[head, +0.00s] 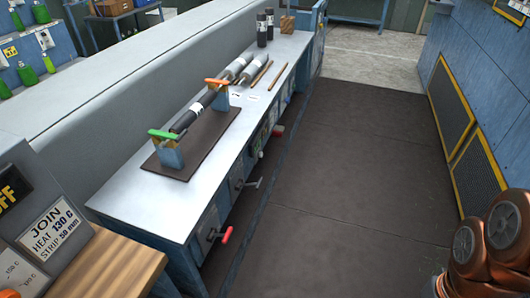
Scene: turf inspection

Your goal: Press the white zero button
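I cannot make out a white zero button in the head view. A grey panel (22,180) stands at the lower left, cut off by the frame edge. My gripper is not in view.
A long bench (150,200) holds a dark mat (212,142) with a roller on clamps with green and orange handles. A red-tipped handle (226,235) juts from its front. The dark floor (330,190) is clear.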

